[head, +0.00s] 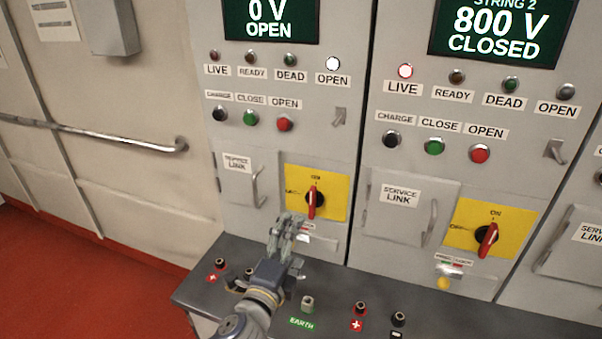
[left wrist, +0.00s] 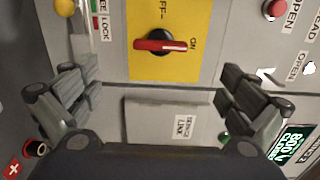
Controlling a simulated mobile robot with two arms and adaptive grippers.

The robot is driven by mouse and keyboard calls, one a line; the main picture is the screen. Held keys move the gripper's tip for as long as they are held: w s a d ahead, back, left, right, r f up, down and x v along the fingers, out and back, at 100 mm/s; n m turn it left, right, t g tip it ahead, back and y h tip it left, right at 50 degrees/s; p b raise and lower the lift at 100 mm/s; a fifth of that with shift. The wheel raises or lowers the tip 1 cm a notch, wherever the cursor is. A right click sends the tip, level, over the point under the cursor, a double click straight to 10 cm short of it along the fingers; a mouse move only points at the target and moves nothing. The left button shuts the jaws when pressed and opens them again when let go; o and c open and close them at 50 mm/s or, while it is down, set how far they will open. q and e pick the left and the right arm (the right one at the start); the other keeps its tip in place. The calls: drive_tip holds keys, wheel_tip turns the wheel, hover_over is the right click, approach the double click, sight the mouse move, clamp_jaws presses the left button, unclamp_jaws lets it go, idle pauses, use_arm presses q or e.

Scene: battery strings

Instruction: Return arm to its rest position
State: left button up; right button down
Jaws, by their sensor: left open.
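My left gripper (head: 288,238) reaches up from the bottom of the head view, in front of the left cabinet's lower part and above the dark ledge. Its fingers are spread with nothing between them in the left wrist view (left wrist: 156,92). The left cabinet's red rotary handle (head: 312,201) stands upright on a yellow plate (head: 332,208), just beyond the fingertips in the picture. In the left wrist view the handle (left wrist: 160,44) lies in line with the ON mark, apart from the fingers. The gripper hides part of the lock area. My right gripper is not in view.
The left display (head: 270,20) reads 0 V OPEN; the middle display (head: 497,32) reads 800 V CLOSED. Terminals, including a red plus one (head: 360,308), stand up from the ledge (head: 460,322). A handrail (head: 100,134) runs along the left wall. Open red floor (head: 80,280) is at left.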

use_arm(q)
drive_tip(key=s+a+f+n+g+y, duration=0.6)
drive_tip(key=s+a+f+n+g, duration=0.1)
drive_tip(key=s+a+f+n, duration=0.65)
drive_tip(key=s+a+f+n+g, duration=0.2)
drive_tip(key=s+n+g, duration=0.1)
drive_tip(key=s, duration=0.7)
drive_tip(key=s+a+f+n+g, duration=0.1)
drive_tip(key=s+f+n+g, duration=0.25)
drive_tip(key=s, duration=0.65)
wheel_tip(320, 180, down, 29)
drive_tip(key=s+g+b, duration=0.1)
drive_tip(key=g+b, duration=0.1)
drive_tip(key=b, duration=0.1)
drive_tip(key=s+a+f+b, duration=0.3)
drive_tip(key=s+f, duration=1.3)
drive_tip(key=f, duration=0.2)
drive_tip(key=shift+s+f+m+g, duration=0.3)
drive_tip(key=shift+s+f+g, duration=0.05)
drive_tip(key=shift+s+f, duration=0.05)
drive_tip(key=shift+a, duration=0.1)
